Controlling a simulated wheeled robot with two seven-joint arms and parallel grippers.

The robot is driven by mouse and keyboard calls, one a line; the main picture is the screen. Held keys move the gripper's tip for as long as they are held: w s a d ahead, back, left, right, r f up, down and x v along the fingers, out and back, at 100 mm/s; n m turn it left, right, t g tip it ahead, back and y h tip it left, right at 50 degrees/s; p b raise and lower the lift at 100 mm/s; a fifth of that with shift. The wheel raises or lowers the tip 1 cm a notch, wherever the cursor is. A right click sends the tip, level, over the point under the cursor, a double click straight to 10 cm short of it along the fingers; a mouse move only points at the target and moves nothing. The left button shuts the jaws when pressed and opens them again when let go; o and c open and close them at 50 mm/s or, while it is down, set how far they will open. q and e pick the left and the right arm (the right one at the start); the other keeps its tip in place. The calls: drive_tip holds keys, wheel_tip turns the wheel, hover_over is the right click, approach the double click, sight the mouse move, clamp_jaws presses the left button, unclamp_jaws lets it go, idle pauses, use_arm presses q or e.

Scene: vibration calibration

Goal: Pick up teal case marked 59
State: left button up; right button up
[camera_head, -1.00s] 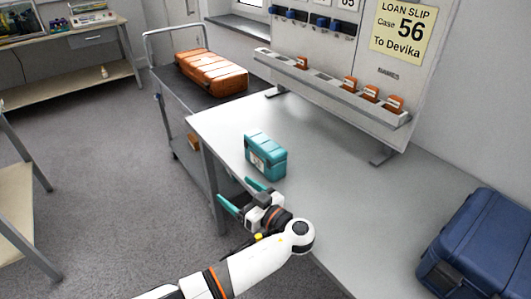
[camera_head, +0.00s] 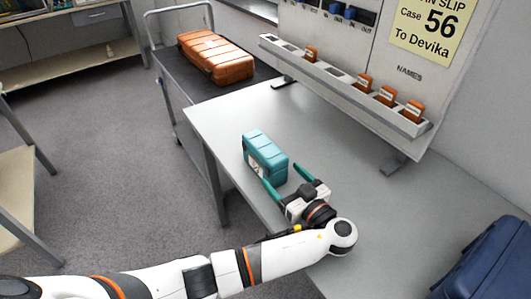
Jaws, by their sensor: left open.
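A small teal case (camera_head: 265,157) stands upright on the grey table (camera_head: 222,115), near its left edge. A pale label shows on its near side, but its number is too small to read. My left gripper (camera_head: 285,180) is open, its teal fingers pointing toward the case. One finger is by the near end of the case and the other is to its right. I cannot tell whether either finger touches it. My right gripper is not in view.
An orange case (camera_head: 215,57) lies on a cart (camera_head: 172,75) at the back left. A board with a rack (camera_head: 340,85) of orange tags stands behind the table. A blue case (camera_head: 490,265) is at the lower right. The table's middle is clear.

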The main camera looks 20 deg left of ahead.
sight(269, 161)
use_arm(q)
drive_tip(key=shift+x, duration=1.15)
drive_tip(key=p+x, duration=0.2)
drive_tip(key=x, duration=0.3)
drive_tip(key=shift+d, duration=0.1)
drive_tip(key=shift+w+a, duration=0.25)
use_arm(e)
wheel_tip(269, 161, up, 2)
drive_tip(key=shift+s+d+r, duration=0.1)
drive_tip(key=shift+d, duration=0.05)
use_arm(q)
drive_tip(key=shift+c, duration=0.2)
